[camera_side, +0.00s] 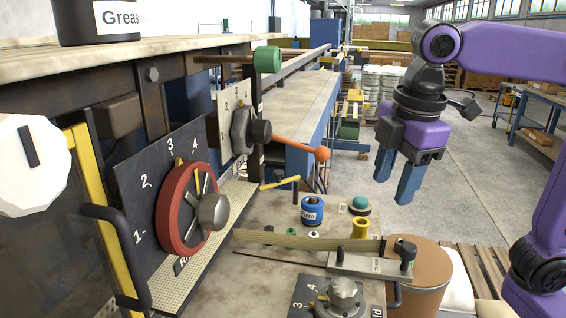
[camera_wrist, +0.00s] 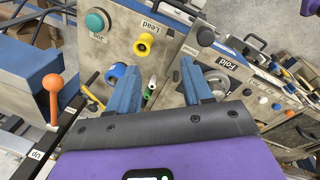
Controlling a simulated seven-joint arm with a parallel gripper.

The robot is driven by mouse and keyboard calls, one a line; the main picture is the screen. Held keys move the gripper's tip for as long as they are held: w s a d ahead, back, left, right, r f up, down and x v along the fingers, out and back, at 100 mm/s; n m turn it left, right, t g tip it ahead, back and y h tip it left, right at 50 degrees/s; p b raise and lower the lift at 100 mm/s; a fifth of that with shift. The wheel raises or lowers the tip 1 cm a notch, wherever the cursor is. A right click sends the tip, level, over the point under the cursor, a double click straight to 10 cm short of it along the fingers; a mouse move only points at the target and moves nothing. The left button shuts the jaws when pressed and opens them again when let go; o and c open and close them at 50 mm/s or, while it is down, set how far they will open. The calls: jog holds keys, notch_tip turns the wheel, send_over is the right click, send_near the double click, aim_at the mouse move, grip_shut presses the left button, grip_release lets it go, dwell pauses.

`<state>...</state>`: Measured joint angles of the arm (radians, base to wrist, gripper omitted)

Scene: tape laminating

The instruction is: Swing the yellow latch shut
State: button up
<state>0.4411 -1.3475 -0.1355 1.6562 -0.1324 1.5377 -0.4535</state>
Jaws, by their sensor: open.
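A short yellow bar, which looks like the latch (camera_side: 279,182), sticks out at a slight tilt near the back of the bench panel in the side view. In the wrist view a thin yellow piece (camera_wrist: 89,93), probably the same bar, shows left of my fingers. I cannot tell the latch's exact position or what it closes on. My gripper (camera_side: 395,186) is open and empty, with its blue fingers pointing down. It hangs in the air well to the right of the yellow bar and touches nothing. Both fingers show in the wrist view (camera_wrist: 160,68).
A lever with an orange ball (camera_side: 321,153) stands close to the yellow bar. A blue knob (camera_side: 313,210), a teal button (camera_side: 359,205) and a yellow knob (camera_side: 361,228) rise from the panel. A red wheel (camera_side: 180,212) is at left. Air around my gripper is clear.

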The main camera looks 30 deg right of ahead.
jog(key=w+a+r+m+y, duration=0.2)
jog(key=w+a+r+m, duration=0.1)
jog(key=w+r, duration=0.55)
jog(key=m+y, duration=0.2)
send_near(279, 171)
jog(key=shift+t, duration=0.4)
jog(key=x, duration=0.5)
jog(key=s+x, duration=0.1)
jog(key=x, duration=0.1)
jog(key=shift+w+a+f, duration=0.15)
jog(key=shift+a+f, duration=0.1)
jog(key=shift+f, duration=0.2)
grip_shut()
